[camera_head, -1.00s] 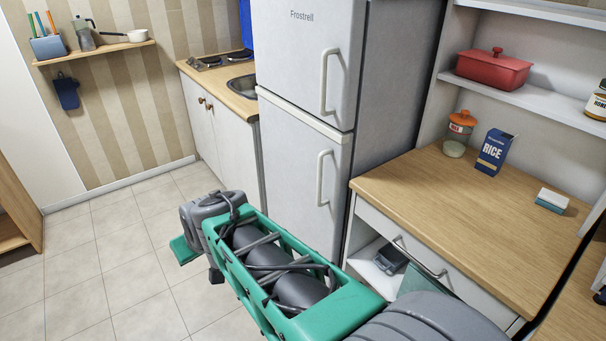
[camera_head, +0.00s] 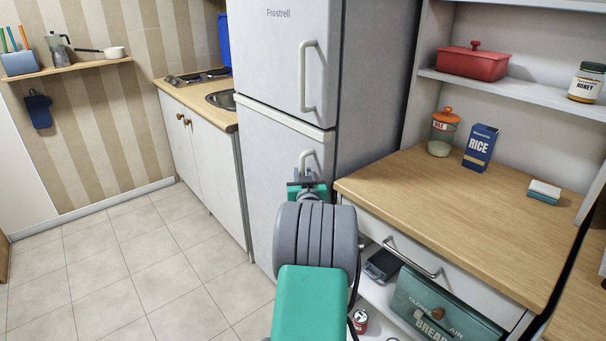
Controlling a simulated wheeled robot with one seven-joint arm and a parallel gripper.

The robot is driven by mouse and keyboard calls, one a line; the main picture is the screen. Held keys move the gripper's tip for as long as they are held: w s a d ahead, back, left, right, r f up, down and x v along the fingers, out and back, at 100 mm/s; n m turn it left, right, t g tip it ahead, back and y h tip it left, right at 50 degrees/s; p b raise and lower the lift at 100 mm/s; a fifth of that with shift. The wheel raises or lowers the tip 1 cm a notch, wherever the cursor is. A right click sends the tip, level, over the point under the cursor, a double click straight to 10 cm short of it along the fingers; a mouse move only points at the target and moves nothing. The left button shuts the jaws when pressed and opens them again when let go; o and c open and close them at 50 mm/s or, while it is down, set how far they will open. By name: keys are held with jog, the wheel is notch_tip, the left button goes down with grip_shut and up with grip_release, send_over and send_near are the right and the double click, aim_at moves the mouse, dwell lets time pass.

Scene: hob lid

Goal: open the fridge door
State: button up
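The tall light-grey fridge (camera_head: 270,75) stands in the middle of the head view, and both its upper and lower doors look shut. The upper door has a long vertical handle (camera_head: 304,78). The lower door's handle (camera_head: 303,158) shows only at its top; my arm and gripper hide the rest. My gripper (camera_head: 307,187) is at the lower handle, in front of the lower door. Its fingers are small and mostly behind my wrist, so I cannot tell whether they are open or touch the handle.
A wooden counter (camera_head: 450,215) with a rice box (camera_head: 480,148) and a jar (camera_head: 443,132) stands right of the fridge. Its open lower shelf holds a green bread bin (camera_head: 440,310) and a can (camera_head: 359,321). The hob counter (camera_head: 185,95) is left. Tiled floor (camera_head: 150,260) is free at left.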

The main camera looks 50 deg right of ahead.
jog(key=shift+w+d, duration=0.1)
jog(key=shift+d, duration=0.05)
grip_shut()
dwell(1.4)
